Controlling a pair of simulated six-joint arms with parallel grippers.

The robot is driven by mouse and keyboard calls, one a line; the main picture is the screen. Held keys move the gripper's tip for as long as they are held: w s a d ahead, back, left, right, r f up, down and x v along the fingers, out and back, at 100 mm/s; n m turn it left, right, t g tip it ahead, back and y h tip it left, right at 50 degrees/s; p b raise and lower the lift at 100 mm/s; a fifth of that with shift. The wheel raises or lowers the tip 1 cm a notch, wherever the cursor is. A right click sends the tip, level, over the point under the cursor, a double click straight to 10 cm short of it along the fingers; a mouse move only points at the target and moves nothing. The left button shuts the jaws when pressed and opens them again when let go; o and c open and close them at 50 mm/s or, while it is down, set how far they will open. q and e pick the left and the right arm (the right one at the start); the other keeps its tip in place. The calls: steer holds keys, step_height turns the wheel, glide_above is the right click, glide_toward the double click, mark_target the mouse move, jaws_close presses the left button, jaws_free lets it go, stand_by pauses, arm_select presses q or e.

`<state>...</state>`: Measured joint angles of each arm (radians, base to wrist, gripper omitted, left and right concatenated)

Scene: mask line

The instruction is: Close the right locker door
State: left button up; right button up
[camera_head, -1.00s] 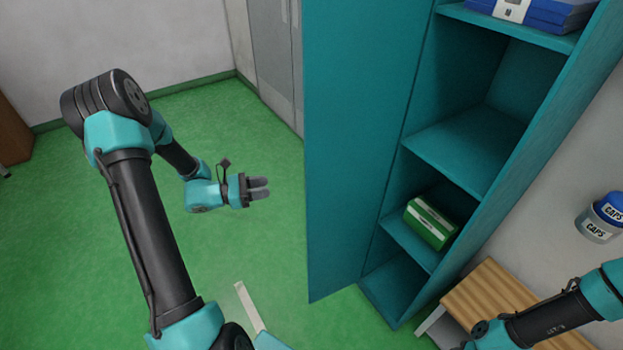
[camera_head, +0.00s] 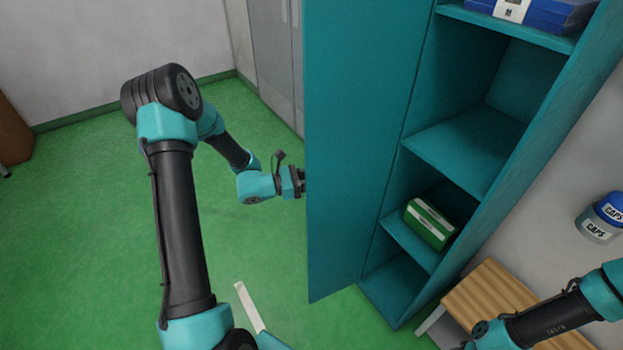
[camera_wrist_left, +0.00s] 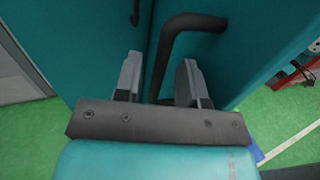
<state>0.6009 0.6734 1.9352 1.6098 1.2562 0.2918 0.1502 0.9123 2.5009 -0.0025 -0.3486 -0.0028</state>
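A tall teal locker door (camera_head: 355,150) stands swung open on the left of the locker, with the compartments showing to its right. My left gripper (camera_wrist_left: 158,78) reaches the door's left edge from the left in the head view, where its fingertips are hidden behind the door. In the left wrist view its two fingers are apart, close to teal panels, with a dark bent handle (camera_wrist_left: 185,22) in front of and between them. I cannot tell whether they touch it. My right arm shows at the lower right of the head view, with its fingers out of sight.
The locker shelves (camera_head: 470,147) hold a green box (camera_head: 430,223) and blue packages (camera_head: 545,12). A slatted wooden bench (camera_head: 490,300) stands at the lower right, below a jar labelled CAPS (camera_head: 600,222) by the wall. Open green floor (camera_head: 80,230) lies to the left.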

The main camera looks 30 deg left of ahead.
arm_select(q)
steer(key=shift+w+d, duration=0.1)
steer(key=shift+c, duration=0.3)
jaws_close()
